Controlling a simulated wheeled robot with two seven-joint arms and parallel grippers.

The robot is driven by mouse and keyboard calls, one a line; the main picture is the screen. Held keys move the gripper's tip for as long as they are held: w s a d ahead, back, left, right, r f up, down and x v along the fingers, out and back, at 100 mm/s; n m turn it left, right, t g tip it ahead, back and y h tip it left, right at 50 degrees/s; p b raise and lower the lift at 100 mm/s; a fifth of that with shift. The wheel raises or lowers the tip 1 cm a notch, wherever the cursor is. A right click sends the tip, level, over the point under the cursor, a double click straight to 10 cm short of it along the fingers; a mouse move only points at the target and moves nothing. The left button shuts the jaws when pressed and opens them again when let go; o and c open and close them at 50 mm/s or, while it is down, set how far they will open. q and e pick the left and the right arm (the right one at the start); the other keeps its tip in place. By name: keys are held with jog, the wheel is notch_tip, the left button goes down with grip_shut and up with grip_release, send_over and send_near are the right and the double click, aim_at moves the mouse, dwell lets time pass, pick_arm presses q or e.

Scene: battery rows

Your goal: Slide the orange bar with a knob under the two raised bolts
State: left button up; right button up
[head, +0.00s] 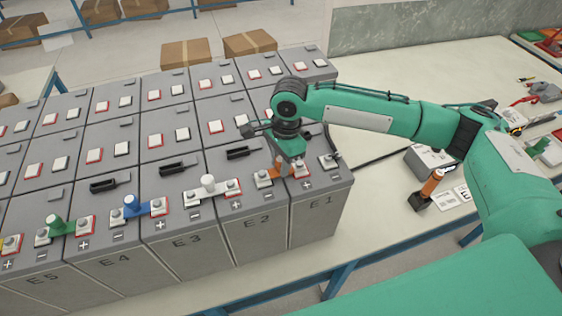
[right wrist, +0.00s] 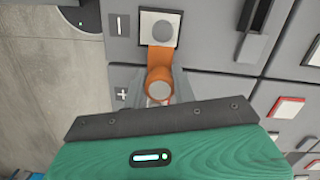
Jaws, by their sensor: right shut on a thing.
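My right gripper (head: 287,165) is shut on the knob of the orange bar (head: 276,168), at the front row between batteries E2 and E1. In the right wrist view, the orange bar (right wrist: 155,62) reaches up to the edge of a white pad with a round grey bolt (right wrist: 163,33), beside a minus mark. The knob (right wrist: 158,89) sits between the fingers. In the head view, that bolt (head: 263,175) stands just left of the bar. The other bolt, on the plus side, is mostly hidden by my gripper. I cannot tell how far the bar lies under either bolt.
White (head: 208,183), blue (head: 131,204) and green (head: 55,224) knobbed bars sit on neighbouring front terminals. Black clips (head: 181,163) lie behind them. An orange-handled tool (head: 431,185) and a grey box (head: 428,160) stand on the bench at right.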

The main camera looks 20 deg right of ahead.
dwell(0.6)
jog(key=o, duration=1.1)
jog(key=shift+w+f, duration=0.1)
notch_tip(320, 180, up, 14)
jog(key=d+b, duration=0.1)
jog(key=b, duration=0.4)
jog(key=shift+w+d+f, duration=0.2)
jog(key=shift+d, duration=0.15)
